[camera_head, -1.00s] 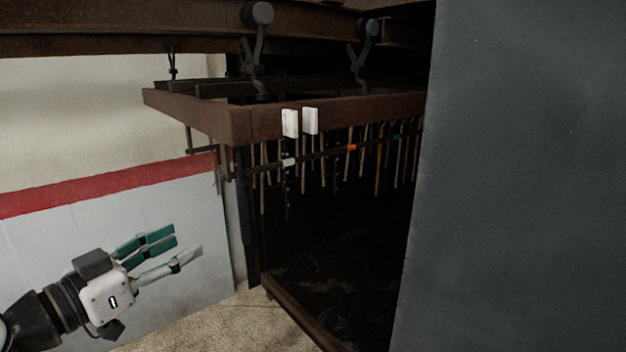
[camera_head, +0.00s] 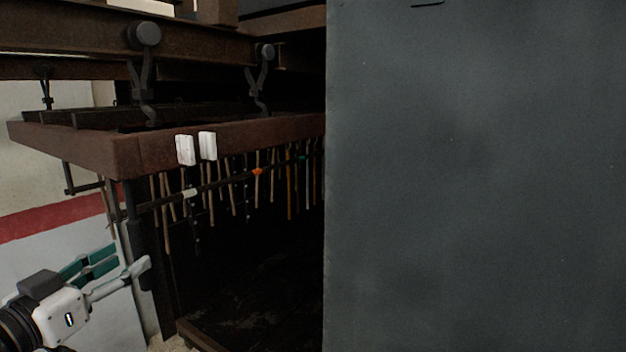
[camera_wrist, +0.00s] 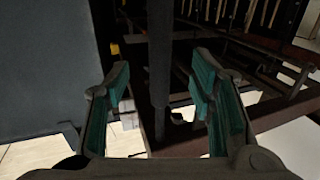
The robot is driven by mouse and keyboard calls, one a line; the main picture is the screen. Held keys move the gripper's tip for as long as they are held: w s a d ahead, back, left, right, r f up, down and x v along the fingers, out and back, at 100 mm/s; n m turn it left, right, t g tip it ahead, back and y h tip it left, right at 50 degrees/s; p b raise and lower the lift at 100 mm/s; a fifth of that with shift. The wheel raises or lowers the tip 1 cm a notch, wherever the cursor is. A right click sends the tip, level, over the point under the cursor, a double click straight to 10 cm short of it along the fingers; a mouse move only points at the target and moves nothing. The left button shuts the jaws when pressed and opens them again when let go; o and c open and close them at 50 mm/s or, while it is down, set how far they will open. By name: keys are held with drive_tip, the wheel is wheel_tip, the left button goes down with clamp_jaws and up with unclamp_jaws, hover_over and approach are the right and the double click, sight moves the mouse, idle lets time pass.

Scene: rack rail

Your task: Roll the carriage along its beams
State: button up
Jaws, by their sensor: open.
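The carriage (camera_head: 235,134) is a rusty brown frame hung by dark roller hangers (camera_head: 146,60) from brown overhead beams (camera_head: 60,38). Two white blocks (camera_head: 207,146) sit on its front face. Several thin tools hang under it. My gripper (camera_head: 118,268) is at the lower left in the head view, below and in front of the carriage's left corner and apart from it. In the wrist view my gripper (camera_wrist: 165,95) is open, with teal pads on both sides and a dark upright post (camera_wrist: 160,70) seen between the fingers. I cannot tell how far off the post is.
A large dark grey panel (camera_head: 475,180) fills the right half of the head view and hides the carriage's right end. A white wall with a red stripe (camera_head: 45,218) stands at the left. Pale floor (camera_wrist: 35,158) shows in the wrist view.

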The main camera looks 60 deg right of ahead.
drive_tip(key=shift+x, duration=1.4)
clamp_jaws()
